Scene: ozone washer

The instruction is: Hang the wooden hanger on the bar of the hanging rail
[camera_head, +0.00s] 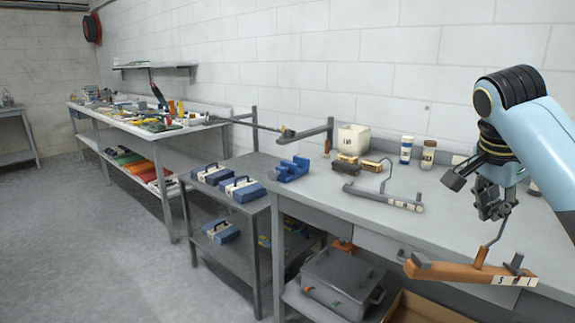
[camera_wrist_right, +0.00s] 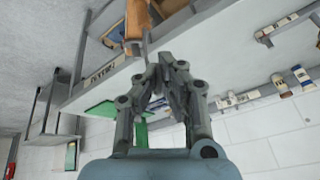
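The wooden hanger (camera_head: 455,271) is orange-brown, with a pale size label at its right end and a thin metal hook on top. My right gripper (camera_head: 494,210) is shut on the hook, and the hanger hangs below it in front of the table. In the right wrist view, the gripper fingers (camera_wrist_right: 168,62) are close together and part of the brown wood (camera_wrist_right: 138,18) shows beyond them. The hanging rail (camera_head: 258,127) stands far to the left of the gripper, a thin bar with grey end arms. My left gripper is out of view.
A grey hanger (camera_head: 375,196) lies on the grey table (camera_head: 330,205). Blue clamps (camera_head: 292,169), a white container (camera_head: 352,139), brushes and bottles (camera_head: 406,150) stand near the wall. A lower cart with blue boxes (camera_head: 242,189) stands left. An open cardboard box (camera_head: 425,308) is below.

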